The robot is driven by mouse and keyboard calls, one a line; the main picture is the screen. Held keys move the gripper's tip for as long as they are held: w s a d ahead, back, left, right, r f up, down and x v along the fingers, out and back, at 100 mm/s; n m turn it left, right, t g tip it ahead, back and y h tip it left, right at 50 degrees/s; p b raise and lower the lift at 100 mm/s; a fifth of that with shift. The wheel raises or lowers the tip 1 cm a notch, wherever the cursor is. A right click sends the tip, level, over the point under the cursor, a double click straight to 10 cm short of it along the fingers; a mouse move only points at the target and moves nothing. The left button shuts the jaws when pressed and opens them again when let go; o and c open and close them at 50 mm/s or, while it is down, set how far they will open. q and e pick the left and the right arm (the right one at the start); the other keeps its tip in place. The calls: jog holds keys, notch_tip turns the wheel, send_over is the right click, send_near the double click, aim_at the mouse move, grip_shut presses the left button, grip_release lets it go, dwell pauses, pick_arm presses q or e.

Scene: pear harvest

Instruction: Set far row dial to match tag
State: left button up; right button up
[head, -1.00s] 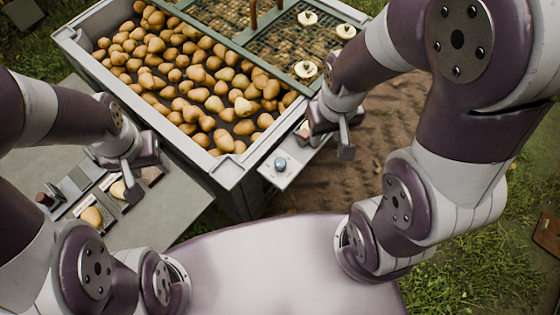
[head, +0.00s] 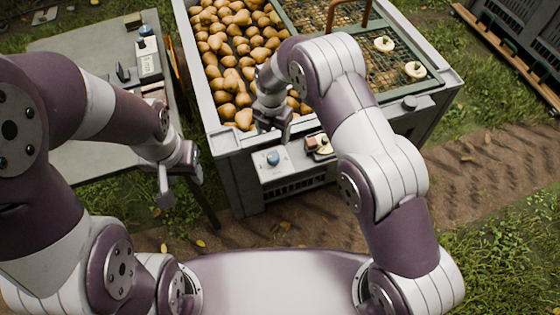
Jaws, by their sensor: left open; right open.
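A blue-topped round knob (head: 273,158) stands on a pale panel (head: 270,176) at the bin's front. Two cream round pieces with dark centres, one at the back (head: 384,44) and one nearer (head: 415,69), sit on the mesh at the bin's right. I cannot tell which piece is the far row dial, and no tag is readable. My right gripper (head: 274,124) is open and empty above the bin's front rim, just behind the blue knob and apart from it. My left gripper (head: 182,186) is open and empty beside the grey table's right edge.
The grey bin (head: 222,138) holds many pears. A dark tray (head: 321,154) with a reddish block and a pale piece is right of the knob. A white device (head: 149,66) with a blue knob stands on the grey table (head: 70,150). A dark crate (head: 520,50) is far right.

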aim_at(273, 156)
jog(key=shift+n, duration=0.4)
jog(key=f, duration=1.3)
jog(key=shift+w+a+b, duration=0.2)
jog(key=shift+b, duration=0.15)
jog(key=c, duration=1.1)
